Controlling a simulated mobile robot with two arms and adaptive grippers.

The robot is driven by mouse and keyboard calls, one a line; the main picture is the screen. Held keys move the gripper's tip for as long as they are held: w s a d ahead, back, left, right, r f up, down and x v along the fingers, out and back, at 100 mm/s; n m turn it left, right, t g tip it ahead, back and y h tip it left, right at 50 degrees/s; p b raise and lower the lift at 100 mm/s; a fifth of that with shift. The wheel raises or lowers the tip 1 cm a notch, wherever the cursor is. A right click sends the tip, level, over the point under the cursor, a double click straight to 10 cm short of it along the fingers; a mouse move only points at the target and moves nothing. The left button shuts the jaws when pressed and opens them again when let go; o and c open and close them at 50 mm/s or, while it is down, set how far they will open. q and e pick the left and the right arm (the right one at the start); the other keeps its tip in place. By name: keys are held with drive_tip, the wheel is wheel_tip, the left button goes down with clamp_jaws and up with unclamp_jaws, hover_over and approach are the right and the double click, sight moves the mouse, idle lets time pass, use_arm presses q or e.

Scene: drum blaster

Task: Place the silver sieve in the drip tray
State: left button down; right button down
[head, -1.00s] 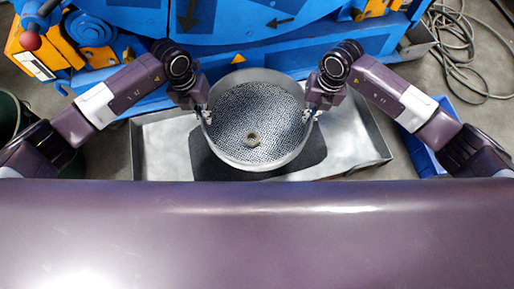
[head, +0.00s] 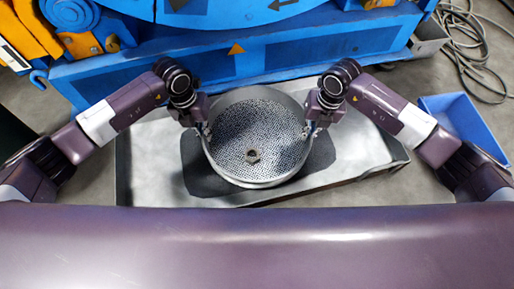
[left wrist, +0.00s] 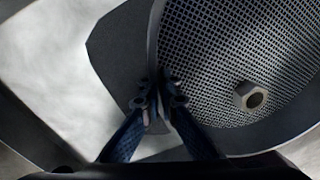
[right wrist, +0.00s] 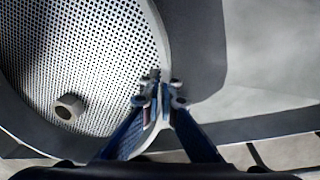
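The silver sieve (head: 240,125) is a round, perforated pan with a raised rim, about level over the drip tray. My left gripper (head: 203,130) is shut on its left rim, and my right gripper (head: 310,128) is shut on its right rim. The left wrist view shows the left fingers (left wrist: 160,95) pinching the sieve wall. The right wrist view shows the right fingers (right wrist: 160,92) doing the same. The drip tray (head: 150,160) is a wide, shallow grey metal tray. A dark shadow surrounds the sieve on its floor. I cannot tell whether the sieve touches it.
A hex nut (head: 252,156) lies on the sieve mesh. The blue machine (head: 290,55) stands just behind the tray. A blue bin (head: 465,115) is on the floor at the right, with coiled cables (head: 465,50) behind it. Bare tray floor shows on both sides of the sieve.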

use_arm(q)
drive_tip(key=shift+a+f, duration=0.1)
drive_tip(key=shift+a, duration=0.05)
use_arm(e)
drive_tip(key=shift+w+d+f, duration=0.1)
drive_tip(key=shift+d, duration=0.05)
